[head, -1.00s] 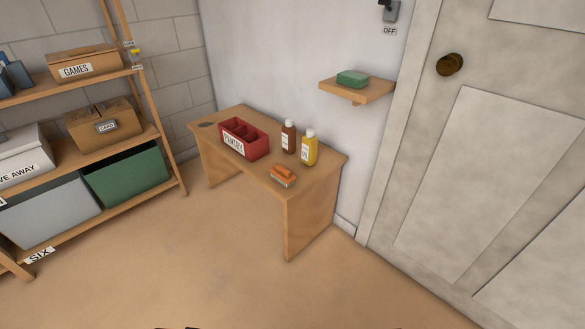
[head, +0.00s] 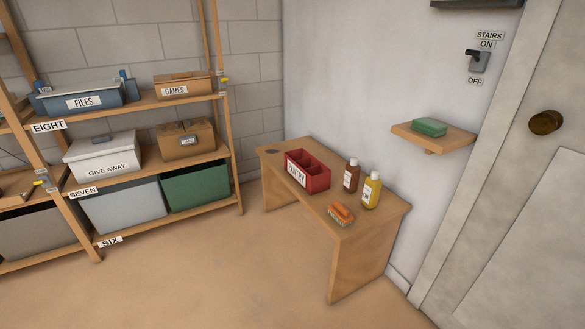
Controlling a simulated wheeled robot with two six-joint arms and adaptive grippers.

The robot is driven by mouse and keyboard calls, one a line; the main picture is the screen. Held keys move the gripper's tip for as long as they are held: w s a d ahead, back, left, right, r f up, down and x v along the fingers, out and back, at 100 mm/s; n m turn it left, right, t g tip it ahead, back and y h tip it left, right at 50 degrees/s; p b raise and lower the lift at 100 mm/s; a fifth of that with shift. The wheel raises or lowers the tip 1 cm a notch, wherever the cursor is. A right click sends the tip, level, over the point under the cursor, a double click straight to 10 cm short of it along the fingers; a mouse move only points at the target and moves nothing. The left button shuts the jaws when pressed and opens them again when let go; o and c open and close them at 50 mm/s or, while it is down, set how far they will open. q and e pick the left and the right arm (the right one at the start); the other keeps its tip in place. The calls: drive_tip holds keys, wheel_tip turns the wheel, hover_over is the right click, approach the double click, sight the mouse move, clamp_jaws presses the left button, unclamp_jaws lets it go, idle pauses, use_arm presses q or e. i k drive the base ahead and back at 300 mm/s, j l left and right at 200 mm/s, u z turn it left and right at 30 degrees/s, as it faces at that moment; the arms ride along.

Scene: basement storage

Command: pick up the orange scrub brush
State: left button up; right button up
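The orange scrub brush (head: 342,214) lies on the wooden table (head: 300,206), near its front edge. It has an orange top and paler bristles underneath. It sits in front of the brown bottle and the yellow bottle, apart from both. Neither of my grippers shows in the head view, so I cannot see their state.
A red PANTRY box (head: 308,172), a brown bottle (head: 351,175) and a yellow bottle (head: 371,190) stand on the table. A green block (head: 429,127) lies on a wall shelf (head: 433,139). Labelled shelving (head: 236,150) is at left, a door (head: 520,200) at right. The floor in front is clear.

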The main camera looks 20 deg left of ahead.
sight(338, 211)
drive_tip(key=z, duration=0.45)
drive_tip(key=i+j+z, duration=0.25)
drive_tip(key=j, duration=0.15)
drive_tip(key=i+j+z, duration=0.1)
drive_tip(key=j+z, duration=0.4)
drive_tip(key=j, duration=0.3)
drive_tip(key=i+j+z, duration=0.25)
drive_tip(key=j, duration=0.75)
